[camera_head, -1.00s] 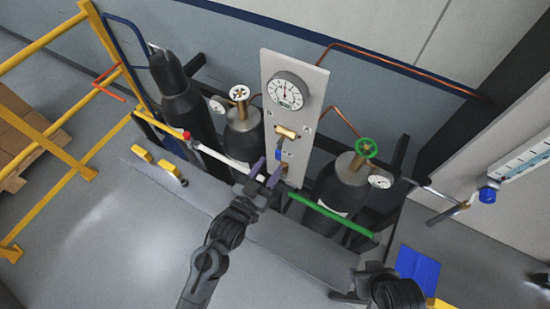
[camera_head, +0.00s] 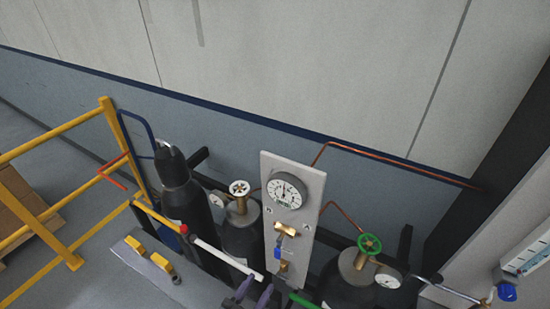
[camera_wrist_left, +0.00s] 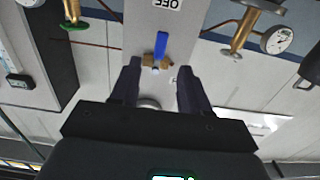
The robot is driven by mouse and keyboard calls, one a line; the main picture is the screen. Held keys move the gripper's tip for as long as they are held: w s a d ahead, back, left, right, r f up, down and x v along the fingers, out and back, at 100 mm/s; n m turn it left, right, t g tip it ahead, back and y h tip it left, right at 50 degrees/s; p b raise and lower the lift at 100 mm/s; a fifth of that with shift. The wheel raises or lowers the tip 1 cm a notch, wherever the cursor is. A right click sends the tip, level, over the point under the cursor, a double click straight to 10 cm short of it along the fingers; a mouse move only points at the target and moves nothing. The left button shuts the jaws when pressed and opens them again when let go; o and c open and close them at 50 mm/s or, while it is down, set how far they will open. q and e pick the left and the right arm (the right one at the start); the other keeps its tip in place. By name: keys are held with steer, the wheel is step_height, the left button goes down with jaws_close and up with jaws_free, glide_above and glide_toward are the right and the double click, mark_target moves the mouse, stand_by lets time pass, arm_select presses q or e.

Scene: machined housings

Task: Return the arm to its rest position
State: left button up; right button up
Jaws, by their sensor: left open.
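My left gripper (camera_head: 255,291) is at the bottom edge of the head view, in front of the pale valve panel (camera_head: 296,174). Its two dark purple fingers are apart with nothing between them. In the left wrist view the open fingers (camera_wrist_left: 160,88) point toward the panel, which appears upside down. A brass valve (camera_wrist_left: 157,61) with a blue lever (camera_wrist_left: 161,44) lies beyond the fingertips. The lever points toward an inverted "OFF" label (camera_wrist_left: 164,4). The blue lever also shows in the head view (camera_head: 278,252). My right gripper is out of view.
Dark gas cylinders (camera_head: 184,205) with brass valves and gauges stand either side of the panel. A white bar (camera_head: 224,256) crosses in front. A yellow railing (camera_head: 40,226) stands at left. Copper pipes (camera_head: 390,158) run along the wall.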

arm_select(q)
steer(key=s+a+f+n+g+y, duration=0.1)
steer(key=s+a+f+g+y, duration=0.25)
steer(key=s+a+g, duration=0.45)
steer(key=s+a+f+n+g+y, duration=0.2)
steer(key=s+a+f+g+y, duration=0.15)
steer(key=s+a, duration=0.4)
steer(key=s+d+r+g+p, duration=0.1)
steer(key=s+r+p, duration=0.2)
steer(key=r+p, duration=1)
steer(key=shift+r+p, duration=0.2)
steer(key=shift+p, duration=0.55)
